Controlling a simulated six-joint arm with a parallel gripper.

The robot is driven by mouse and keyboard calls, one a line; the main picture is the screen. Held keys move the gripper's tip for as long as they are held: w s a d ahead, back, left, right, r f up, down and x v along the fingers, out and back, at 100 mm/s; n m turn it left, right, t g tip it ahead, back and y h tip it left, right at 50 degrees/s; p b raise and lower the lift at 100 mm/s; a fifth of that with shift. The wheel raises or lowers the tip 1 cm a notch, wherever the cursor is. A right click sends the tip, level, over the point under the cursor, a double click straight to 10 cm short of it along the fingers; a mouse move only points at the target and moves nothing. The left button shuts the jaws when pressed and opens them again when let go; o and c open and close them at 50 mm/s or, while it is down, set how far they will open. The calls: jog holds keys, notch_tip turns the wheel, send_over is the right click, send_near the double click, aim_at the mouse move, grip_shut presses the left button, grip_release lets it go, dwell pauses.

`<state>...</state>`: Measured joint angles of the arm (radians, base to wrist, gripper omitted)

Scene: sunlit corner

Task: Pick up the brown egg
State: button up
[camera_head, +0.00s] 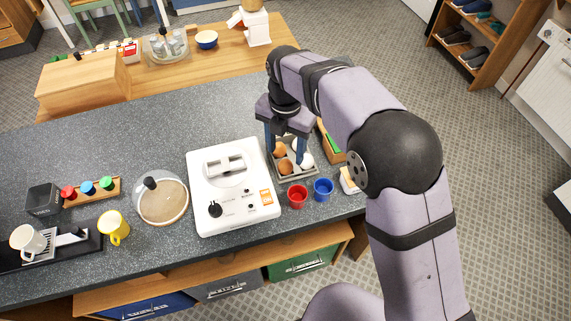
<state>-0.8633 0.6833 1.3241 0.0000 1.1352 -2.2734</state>
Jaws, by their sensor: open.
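A grey egg tray (298,177) sits on the dark counter, right of the white appliance. It holds brown and white eggs. One brown egg (280,149) lies at the tray's left back, and another brown egg (285,167) lies nearer the front. A white egg (307,161) is at the right front, and a second white one is partly hidden behind my gripper. My gripper (287,156) points down over the tray, open, with its blue fingers spread among the eggs. I cannot tell which egg lies between the fingertips, or whether they touch one.
The white appliance (236,204) stands close on the left. A red cup (297,195) and a blue cup (323,189) stand in front of the tray. A wooden box (329,141) is just right of it.

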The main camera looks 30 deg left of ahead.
aim_at(286, 161)
jog(key=shift+f+p, duration=1.35)
jog(key=shift+f, duration=1.45)
jog(key=c, duration=0.8)
